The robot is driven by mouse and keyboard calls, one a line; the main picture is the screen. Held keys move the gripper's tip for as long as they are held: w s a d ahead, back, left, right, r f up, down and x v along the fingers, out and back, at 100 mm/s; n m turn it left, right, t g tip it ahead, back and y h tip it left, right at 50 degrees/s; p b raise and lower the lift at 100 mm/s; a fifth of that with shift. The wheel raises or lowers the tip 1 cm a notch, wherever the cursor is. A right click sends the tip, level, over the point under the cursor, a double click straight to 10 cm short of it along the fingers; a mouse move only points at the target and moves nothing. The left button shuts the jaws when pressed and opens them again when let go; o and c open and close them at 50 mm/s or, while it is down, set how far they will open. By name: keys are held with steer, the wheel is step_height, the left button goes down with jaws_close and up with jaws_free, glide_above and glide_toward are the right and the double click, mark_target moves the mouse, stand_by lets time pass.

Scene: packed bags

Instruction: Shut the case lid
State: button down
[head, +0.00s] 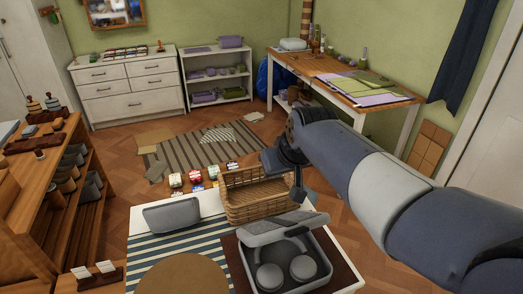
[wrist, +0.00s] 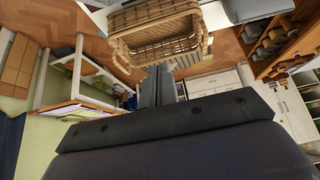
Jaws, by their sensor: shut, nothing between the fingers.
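A grey headphone case (head: 316,262) sits on a dark mat on the white table at the lower right of the head view. Its lid (head: 276,229) stands open, tilted up at the far side. Grey headphones (head: 270,276) lie inside the case. In the wrist view my shut fingers (wrist: 157,72) reach toward the basket; I cannot make out the case there.
The wicker basket (head: 250,211) stands close behind the case and also fills the top of the wrist view (wrist: 150,42). A closed grey case (head: 171,216) lies on the striped cloth to the left. A round tan mat (head: 185,274) lies in front of it.

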steer(key=shift+s, duration=0.1)
stand_by(0.3)
step_height(320, 180, up, 5)
steer(key=p, duration=0.4)
steer(key=s+d+f+b, duration=0.1)
steer(key=s, duration=0.2)
steer(key=s+d+f+b, duration=0.1)
steer(key=s+f, duration=0.1)
steer(key=s, duration=0.1)
steer(key=s+d+f+b, duration=0.1)
steer(key=s+b, duration=0.1)
steer(key=shift+s+d+f, duration=0.15)
steer(key=shift+s+d, duration=0.25)
steer(key=w+a, duration=0.4)
steer(key=w, duration=0.5)
steer(key=shift+f+p, duration=0.25)
steer(key=shift+p, duration=0.05)
